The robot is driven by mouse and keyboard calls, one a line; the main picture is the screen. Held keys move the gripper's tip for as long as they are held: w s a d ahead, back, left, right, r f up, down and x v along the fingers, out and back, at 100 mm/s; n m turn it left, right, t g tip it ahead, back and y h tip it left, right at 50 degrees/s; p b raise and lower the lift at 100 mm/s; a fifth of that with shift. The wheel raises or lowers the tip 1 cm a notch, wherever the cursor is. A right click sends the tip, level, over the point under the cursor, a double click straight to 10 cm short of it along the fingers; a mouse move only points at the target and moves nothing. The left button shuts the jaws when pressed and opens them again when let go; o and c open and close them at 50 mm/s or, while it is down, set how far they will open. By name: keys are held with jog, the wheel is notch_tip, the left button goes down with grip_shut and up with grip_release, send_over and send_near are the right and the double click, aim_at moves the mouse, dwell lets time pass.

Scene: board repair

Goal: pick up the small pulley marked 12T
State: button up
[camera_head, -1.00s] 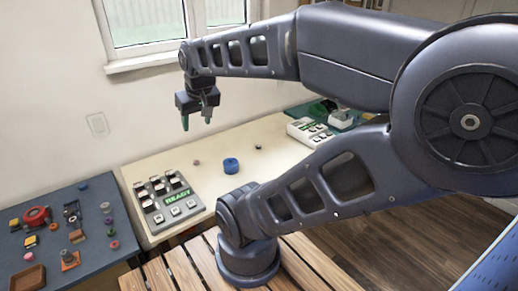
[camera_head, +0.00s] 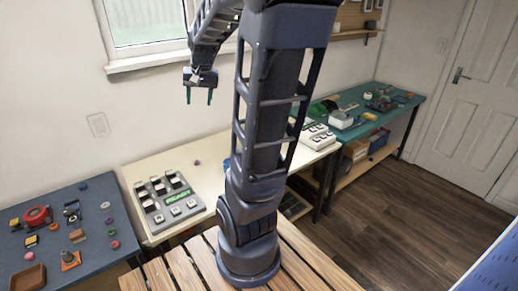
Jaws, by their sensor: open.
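No 12T marking can be read at this size, so I cannot tell which piece is the small pulley. A small round mauve piece (camera_head: 197,162) lies on the cream table (camera_head: 150,167), behind the grey panel. A sliver of a blue round piece (camera_head: 226,164) shows at the left edge of my arm, which hides the rest. Several small round pieces lie on the blue table at left, among them a pink one (camera_head: 115,245). My gripper (camera_head: 199,96) is open and empty, pointing down, high above the far side of the cream table.
A grey button panel reading READY (camera_head: 178,196) stands on the cream table. A red round part (camera_head: 37,215) and a brown tray (camera_head: 28,278) are on the blue table. A green-topped bench (camera_head: 400,111) stands at right. My arm's column hides the middle of the cream table.

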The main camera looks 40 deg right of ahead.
jog(key=w+d+f+m+g, duration=0.1)
jog(key=w+d+f+m, duration=0.2)
jog(key=w+d+f, duration=0.45)
jog(key=w+d+f+m+g, duration=0.1)
jog(key=w+d+f+m, duration=0.3)
jog(key=w+d, duration=0.55)
jog(key=d+f+m, duration=0.1)
jog(key=d+f, duration=0.6)
jog(key=f, duration=0.2)
jog(key=w+d+f+m+g, duration=0.1)
jog(key=d+f+m, duration=0.1)
jog(key=d+f, duration=0.6)
jog(key=w+d+f+m, duration=0.1)
jog(key=d+f+m, duration=0.1)
jog(key=d+f, duration=0.6)
notch_tip(320, 180, down, 3)
jog(key=shift+r+h, duration=0.2)
jog(key=shift+h, duration=0.2)
jog(key=shift+s+d+f, duration=0.1)
jog(key=shift+f, duration=1.2)
jog(key=shift+d+f, duration=0.1)
jog(key=shift+f, duration=1.15)
jog(key=c, duration=1)
jog(key=shift+c, duration=0.2)
jog(key=shift+r, duration=0.1)
